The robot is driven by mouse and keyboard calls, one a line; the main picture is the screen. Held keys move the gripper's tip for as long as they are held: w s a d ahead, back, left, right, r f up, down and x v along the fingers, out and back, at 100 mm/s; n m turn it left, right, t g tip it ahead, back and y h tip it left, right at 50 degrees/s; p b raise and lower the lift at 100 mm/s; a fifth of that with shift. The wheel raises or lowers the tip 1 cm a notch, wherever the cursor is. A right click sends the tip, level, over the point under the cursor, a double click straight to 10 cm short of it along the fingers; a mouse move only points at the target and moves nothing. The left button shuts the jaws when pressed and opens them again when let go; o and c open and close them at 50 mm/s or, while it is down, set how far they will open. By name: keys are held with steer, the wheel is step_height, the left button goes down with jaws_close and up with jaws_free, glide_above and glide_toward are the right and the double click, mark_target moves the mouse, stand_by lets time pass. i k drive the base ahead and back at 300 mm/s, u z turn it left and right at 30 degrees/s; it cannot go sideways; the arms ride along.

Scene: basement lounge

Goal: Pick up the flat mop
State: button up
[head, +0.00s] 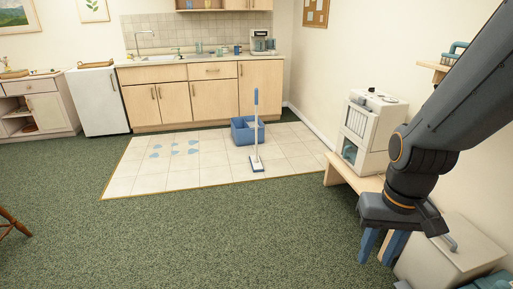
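The flat mop (256,130) stands upright on the tiled floor patch in the head view. It has a blue grip at the top, a white pole and a flat blue-and-white head on the tiles. A blue bucket (241,132) is right behind it; I cannot tell whether they touch. My gripper (377,250) hangs at the right, pointing down, far from the mop and nearer to me. Its two blue fingers are apart, with nothing visible between them.
Bluish wet-looking spots (174,149) lie on the white tiles (140,172). Green carpet (210,235) is clear before them. A low wooden bench (350,178) with a white appliance (368,130) stands at the right. Kitchen cabinets (190,100) line the back. A stool leg (14,222) shows at the left.

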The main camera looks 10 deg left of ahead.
mark_target(258, 166)
steer(key=u, duration=0.3)
steer(key=i, duration=1.85)
steer(key=u, duration=0.45)
steer(key=i, duration=3.3)
steer(key=z, duration=0.1)
